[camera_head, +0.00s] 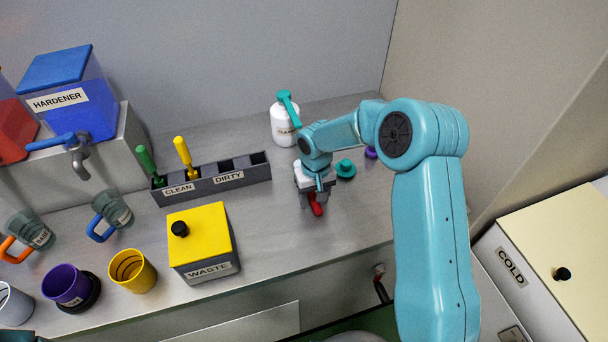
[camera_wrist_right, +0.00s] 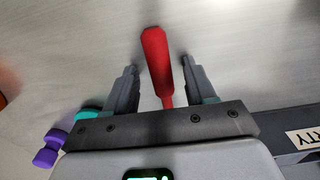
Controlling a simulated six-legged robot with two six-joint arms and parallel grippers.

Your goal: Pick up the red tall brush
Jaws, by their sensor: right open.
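The red tall brush (camera_head: 316,207) is on the grey counter, mostly hidden under my right gripper (camera_head: 312,198) in the head view. In the right wrist view the red brush (camera_wrist_right: 157,58) shows as a long red handle, wider at its far end. It lies between the two fingers of my right gripper (camera_wrist_right: 159,72), with a gap on each side. The right gripper is open and points down at the counter. The brush's other end is hidden behind the gripper body.
A rack (camera_head: 225,178) marked CLEAN and DIRTY holds a green brush (camera_head: 148,161) and a yellow brush (camera_head: 184,153). A white bottle (camera_head: 284,126) stands behind. Teal (camera_head: 346,169) and purple (camera_head: 371,152) items are right of the gripper. A yellow-lidded WASTE box (camera_head: 205,268) stands left.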

